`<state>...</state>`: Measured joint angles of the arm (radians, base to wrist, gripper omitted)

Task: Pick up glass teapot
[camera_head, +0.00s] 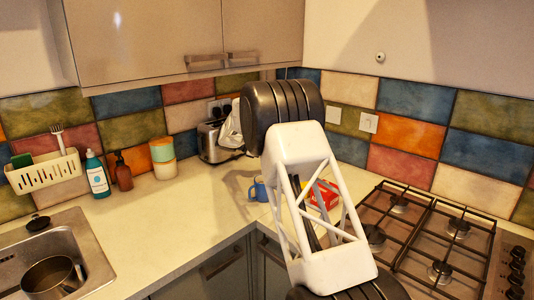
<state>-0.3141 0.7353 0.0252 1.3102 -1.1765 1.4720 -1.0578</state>
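I cannot clearly make out a glass teapot. A pale, shiny object (231,131) stands in the back corner beside the toaster, partly hidden by my arm; I cannot tell whether it is the teapot. My white lattice arm link with black joints crosses the middle of the view, over the counter corner. My gripper is not in view.
A toaster (212,142), blue mug (259,189) and red box (325,194) stand on the counter (190,215). Bottles and canisters line the left wall near a white rack (45,173). A sink (90,245) holding a pot (52,276) is left, a gas hob (425,240) right. The left-middle counter is clear.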

